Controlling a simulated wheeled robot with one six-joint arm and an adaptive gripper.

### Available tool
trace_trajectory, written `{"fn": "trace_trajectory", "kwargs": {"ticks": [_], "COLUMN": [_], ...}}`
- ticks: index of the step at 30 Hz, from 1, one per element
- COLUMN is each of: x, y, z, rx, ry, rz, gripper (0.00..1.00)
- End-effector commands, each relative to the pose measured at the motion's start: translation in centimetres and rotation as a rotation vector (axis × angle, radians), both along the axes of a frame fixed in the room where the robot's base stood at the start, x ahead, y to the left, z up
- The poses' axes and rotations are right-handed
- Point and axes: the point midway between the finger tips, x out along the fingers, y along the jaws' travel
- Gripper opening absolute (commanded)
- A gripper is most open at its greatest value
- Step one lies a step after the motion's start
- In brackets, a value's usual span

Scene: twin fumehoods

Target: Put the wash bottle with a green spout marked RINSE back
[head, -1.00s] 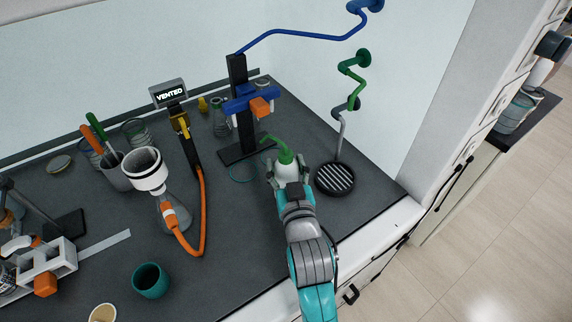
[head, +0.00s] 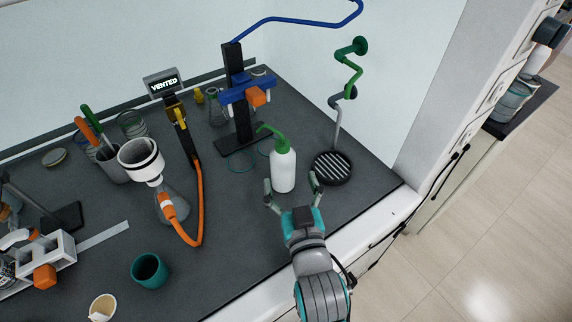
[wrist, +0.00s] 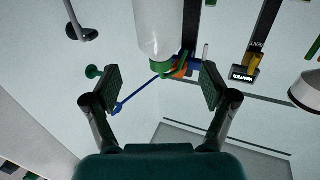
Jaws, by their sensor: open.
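The wash bottle (head: 283,170), white with a green spout (head: 276,139), stands upright on the dark worktop, just left of the round drain. Its spout points left and no marking is readable. The bottle (wrist: 157,28) also shows at the top of the wrist view, spout end down in that picture. My gripper (head: 292,190) is open and empty, on the near side of the bottle and apart from it. Its two fingers (wrist: 162,85) are spread wide in the wrist view. A thin green ring outline (head: 241,162) lies on the worktop left of the bottle.
A black stand with a blue clamp (head: 234,95) is behind the bottle. The striped drain (head: 332,168) sits to the right, under a green-handled tap (head: 352,62). A flask with an orange hose (head: 198,215) and a teal cup (head: 149,271) are left. Worktop between cup and bottle is clear.

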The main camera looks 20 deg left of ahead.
Motion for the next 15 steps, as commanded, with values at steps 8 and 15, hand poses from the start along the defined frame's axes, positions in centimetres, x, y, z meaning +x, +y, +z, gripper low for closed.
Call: {"fn": "trace_trajectory", "kwargs": {"ticks": [8, 15], "x": [-2.7, -3.1], "y": [-2.0, -2.4], "z": [0.0, 0.0], "rx": [0.0, 0.0], "ry": [0.0, 0.0], "rz": [0.0, 0.0], "gripper": [0.84, 0.84]}}
